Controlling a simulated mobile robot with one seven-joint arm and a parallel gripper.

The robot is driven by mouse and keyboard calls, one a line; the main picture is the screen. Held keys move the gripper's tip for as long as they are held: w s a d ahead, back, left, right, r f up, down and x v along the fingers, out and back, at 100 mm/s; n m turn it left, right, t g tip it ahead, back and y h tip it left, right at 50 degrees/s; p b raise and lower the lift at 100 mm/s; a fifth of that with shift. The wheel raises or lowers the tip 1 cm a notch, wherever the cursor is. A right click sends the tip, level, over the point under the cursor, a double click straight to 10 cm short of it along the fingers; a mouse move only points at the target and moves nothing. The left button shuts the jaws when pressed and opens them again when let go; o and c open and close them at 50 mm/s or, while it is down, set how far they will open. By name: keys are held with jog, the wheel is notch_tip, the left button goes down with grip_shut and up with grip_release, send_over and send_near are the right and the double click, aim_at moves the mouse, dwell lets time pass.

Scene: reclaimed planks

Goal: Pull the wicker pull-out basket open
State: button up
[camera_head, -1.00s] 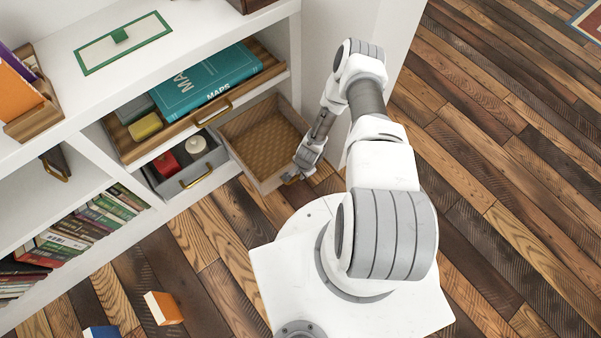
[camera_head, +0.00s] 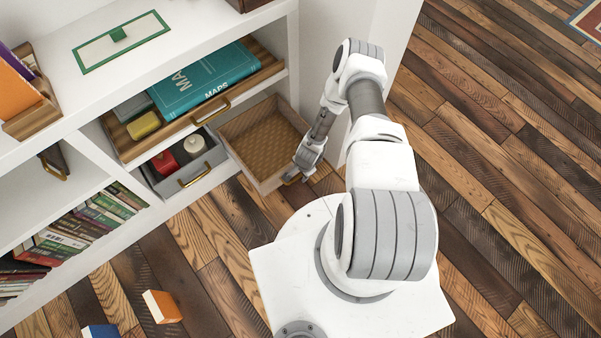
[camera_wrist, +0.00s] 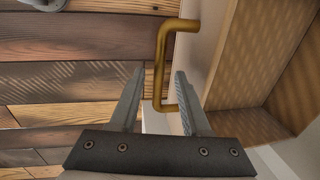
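The wicker pull-out basket (camera_head: 262,139), a wooden-walled box with a woven tan bottom, stands out from the right part of the white shelf unit in the head view. It is empty. Its front board and inside also show in the wrist view (camera_wrist: 249,52). Its brass handle (camera_wrist: 161,62) is on the front board. My gripper (camera_head: 291,177) is at the basket's front. In the wrist view my gripper (camera_wrist: 160,73) is open, one finger on each side of the handle bar, with gaps showing. In the head view the handle is mostly hidden by my gripper.
A grey drawer (camera_head: 196,172) with a red and a white item stands part open left of the basket. Above it is a wooden tray (camera_head: 172,127) with a teal maps book. An orange book (camera_head: 162,307) and a blue book (camera_head: 101,331) lie on the plank floor. Floor to the right is clear.

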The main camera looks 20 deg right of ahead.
jog(key=s+r+p, duration=0.3)
jog(key=r+p, duration=0.3)
jog(key=r, duration=1.1)
jog(key=shift+d, duration=0.45)
